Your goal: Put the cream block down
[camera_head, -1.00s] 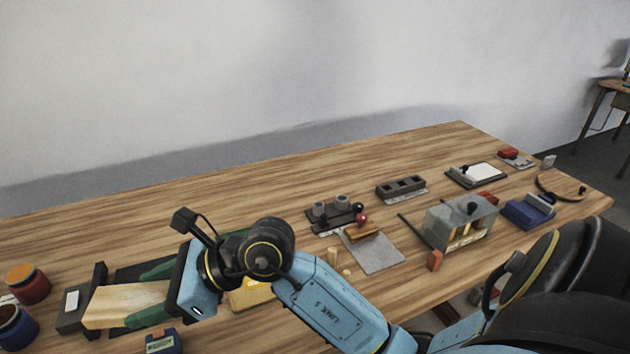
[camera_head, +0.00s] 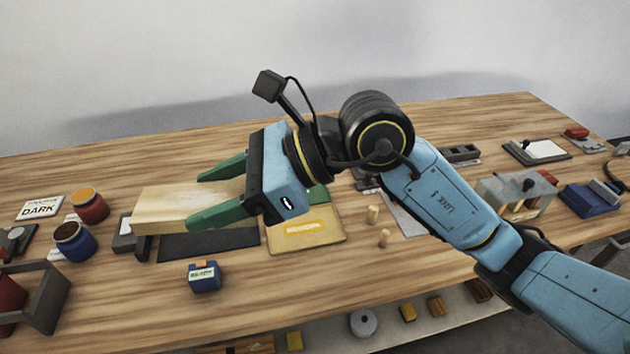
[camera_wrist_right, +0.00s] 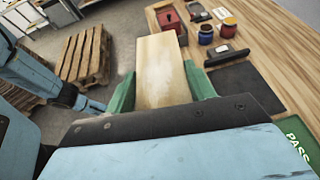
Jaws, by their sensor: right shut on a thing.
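The cream block (camera_head: 168,208) is a long pale wooden block. My right gripper (camera_head: 212,196) is shut on it, with a green finger on each side. In the right wrist view the block (camera_wrist_right: 161,75) points away between the two green fingers (camera_wrist_right: 160,88). It looks raised above the table; the exact gap cannot be told. My left gripper is not seen in the head view.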

